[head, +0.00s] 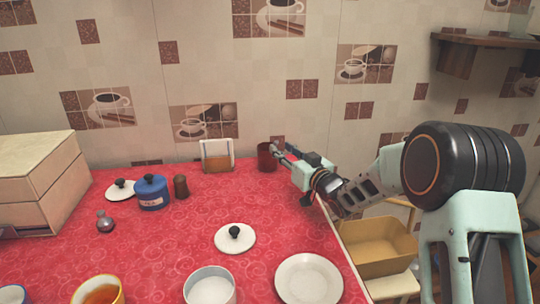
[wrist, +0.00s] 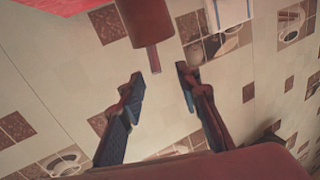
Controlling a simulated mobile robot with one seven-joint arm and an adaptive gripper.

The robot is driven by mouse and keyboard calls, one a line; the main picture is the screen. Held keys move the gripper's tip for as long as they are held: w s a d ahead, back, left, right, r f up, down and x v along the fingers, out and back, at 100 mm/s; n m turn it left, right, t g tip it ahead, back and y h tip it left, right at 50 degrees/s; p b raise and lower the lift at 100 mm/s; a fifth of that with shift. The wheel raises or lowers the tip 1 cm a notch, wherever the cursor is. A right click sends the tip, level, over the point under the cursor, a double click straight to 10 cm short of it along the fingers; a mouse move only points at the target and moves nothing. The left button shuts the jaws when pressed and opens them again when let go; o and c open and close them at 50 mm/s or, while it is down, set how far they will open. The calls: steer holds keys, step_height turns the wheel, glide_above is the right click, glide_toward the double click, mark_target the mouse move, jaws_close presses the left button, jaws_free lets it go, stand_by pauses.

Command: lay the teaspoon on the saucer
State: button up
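The white saucer (head: 309,280) lies empty at the front right of the red counter. My gripper (head: 279,149) is at the back right of the counter, just right of and above a dark red cup (head: 266,158). In the wrist view my gripper (wrist: 162,79) has its fingers apart with nothing between them. That view shows the cup (wrist: 145,18) upside down beyond the fingertips. A thin pinkish strip (wrist: 152,58) sticks out past its rim; it may be the teaspoon's handle, but I cannot be sure. No teaspoon shows clearly in the head view.
A clear-fronted container (head: 217,157) stands left of the cup. A blue lidded pot (head: 151,192), a brown shaker (head: 181,187), a white lid (head: 235,239) and a white pot (head: 210,287) stand on the counter. A yellow bin (head: 375,250) is beyond its right edge.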

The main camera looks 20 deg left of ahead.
mark_target(277, 144)
steer(key=shift+w+b+x, duration=0.2)
steer(key=shift+b+x, duration=0.5)
steer(key=shift+x, duration=2.05)
steer(key=shift+d+f, duration=0.15)
steer(key=shift+d, duration=0.05)
jaws_close()
